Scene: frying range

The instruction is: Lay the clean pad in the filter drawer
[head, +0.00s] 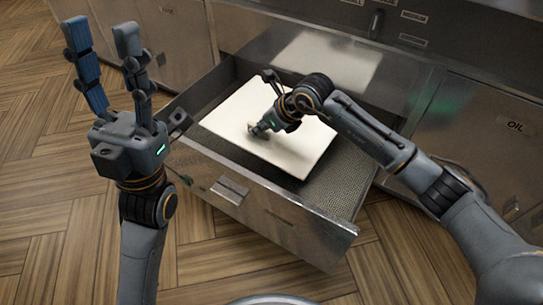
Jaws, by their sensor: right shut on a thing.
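The clean pad (285,143) is a flat, cream-white square in the head view, inside the open filter drawer (262,206). It lies over the drawer's mesh floor, set at an angle to the walls; I cannot tell whether it rests fully on the mesh. My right gripper (256,130) reaches in from the right and is shut on the pad near its left part; its fingertips are partly hidden. My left gripper (103,60) is raised to the left of the drawer, fingers pointing up, open and empty.
The drawer sticks out from a steel cabinet front, its front panel with a handle (230,190) facing me. A cabinet door labelled OIL (513,126) is at the right. The wooden floor (60,225) is clear at left and in front.

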